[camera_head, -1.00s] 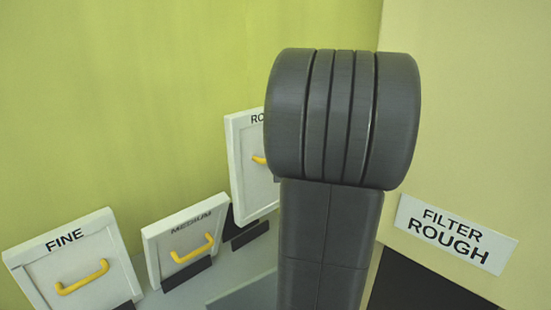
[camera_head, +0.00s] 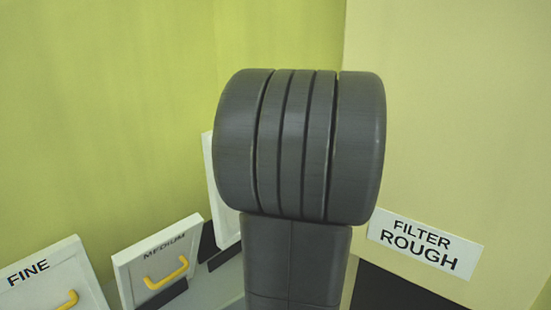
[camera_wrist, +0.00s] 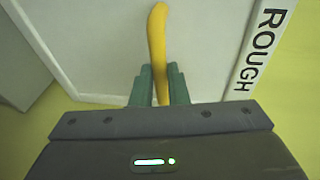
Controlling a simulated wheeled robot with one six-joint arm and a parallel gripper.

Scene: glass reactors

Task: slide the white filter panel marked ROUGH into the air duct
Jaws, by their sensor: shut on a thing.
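The white ROUGH panel (camera_wrist: 110,35) fills much of the wrist view, with its ROUGH label strip (camera_wrist: 256,45) on the right. My gripper (camera_wrist: 161,84) is shut on the panel's yellow handle (camera_wrist: 157,40), which stands between the two green fingers. In the head view the panel (camera_head: 221,195) is mostly hidden behind my dark arm; only its left edge shows. A sign reading FILTER ROUGH (camera_head: 424,244) is on the pale wall at right. Below it is a dark area (camera_head: 395,290), which may be the duct opening; my arm and the frame edge cut it off.
The FINE panel (camera_head: 55,282) and the MEDIUM panel (camera_head: 160,262), both white with yellow handles, stand at lower left. A dark holder (camera_head: 172,292) is at the MEDIUM panel's foot. Green walls rise behind. My arm blocks the middle of the head view.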

